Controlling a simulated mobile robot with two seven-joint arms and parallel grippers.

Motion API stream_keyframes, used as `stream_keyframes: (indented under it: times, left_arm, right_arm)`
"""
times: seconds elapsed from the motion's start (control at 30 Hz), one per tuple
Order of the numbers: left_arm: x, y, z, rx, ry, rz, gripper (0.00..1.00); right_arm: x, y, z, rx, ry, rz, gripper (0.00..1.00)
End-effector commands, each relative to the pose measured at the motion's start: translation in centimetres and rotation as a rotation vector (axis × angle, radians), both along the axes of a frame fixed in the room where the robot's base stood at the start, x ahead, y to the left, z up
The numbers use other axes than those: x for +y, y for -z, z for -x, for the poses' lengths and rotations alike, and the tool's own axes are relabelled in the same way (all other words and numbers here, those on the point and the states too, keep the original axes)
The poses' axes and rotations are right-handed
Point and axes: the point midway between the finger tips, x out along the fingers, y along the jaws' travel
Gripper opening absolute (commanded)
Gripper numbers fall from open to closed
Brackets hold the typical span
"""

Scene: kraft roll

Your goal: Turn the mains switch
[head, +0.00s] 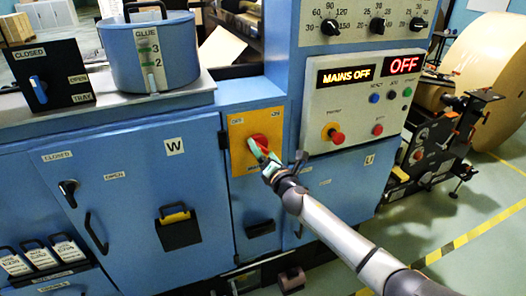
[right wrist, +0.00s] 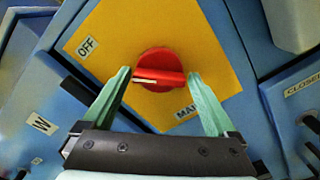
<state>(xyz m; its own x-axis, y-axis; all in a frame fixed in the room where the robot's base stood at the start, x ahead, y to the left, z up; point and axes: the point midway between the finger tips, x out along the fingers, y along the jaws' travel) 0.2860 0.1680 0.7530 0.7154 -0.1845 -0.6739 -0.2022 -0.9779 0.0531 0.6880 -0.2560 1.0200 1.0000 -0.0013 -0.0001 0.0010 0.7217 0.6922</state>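The mains switch (head: 260,144) is a red rotary knob on a yellow plate (head: 240,160) on the blue machine front. In the right wrist view the red knob (right wrist: 158,88) carries a pale pointer line on its handle, and an OFF label sits at the plate's upper left. My right gripper (head: 268,162) is in front of the knob. In the right wrist view its green fingers (right wrist: 158,82) are apart, one at each end of the knob's handle; I cannot tell whether they touch it. The lit display (head: 346,75) reads MAINS OFF. My left gripper is not in view.
A control panel (head: 350,110) with red and coloured buttons is right of the plate. A blue glue pot (head: 150,55) stands on the ledge at left. A blue cabinet door (head: 130,210) with a black handle is below. A large kraft roll (head: 488,80) is at right.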

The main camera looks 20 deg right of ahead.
Motion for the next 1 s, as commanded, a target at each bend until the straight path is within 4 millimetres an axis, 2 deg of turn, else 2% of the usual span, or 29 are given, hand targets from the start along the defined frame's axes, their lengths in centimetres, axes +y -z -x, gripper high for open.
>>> stream_keyframes:
  times: [0.3, 0.47, 1.0]
  left_arm:
    - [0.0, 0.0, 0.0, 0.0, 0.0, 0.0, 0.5]
    - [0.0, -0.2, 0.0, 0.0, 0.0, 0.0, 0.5]
    - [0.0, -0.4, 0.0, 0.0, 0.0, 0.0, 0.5]
  right_arm:
    - [0.0, 0.0, 0.1, 0.0, -0.001, -0.005, 1.0]
    - [0.0, 0.0, 1.1, 0.0, -0.001, -0.003, 1.0]
    - [0.0, 0.1, 9.9, 0.001, -0.003, -0.002, 1.0]
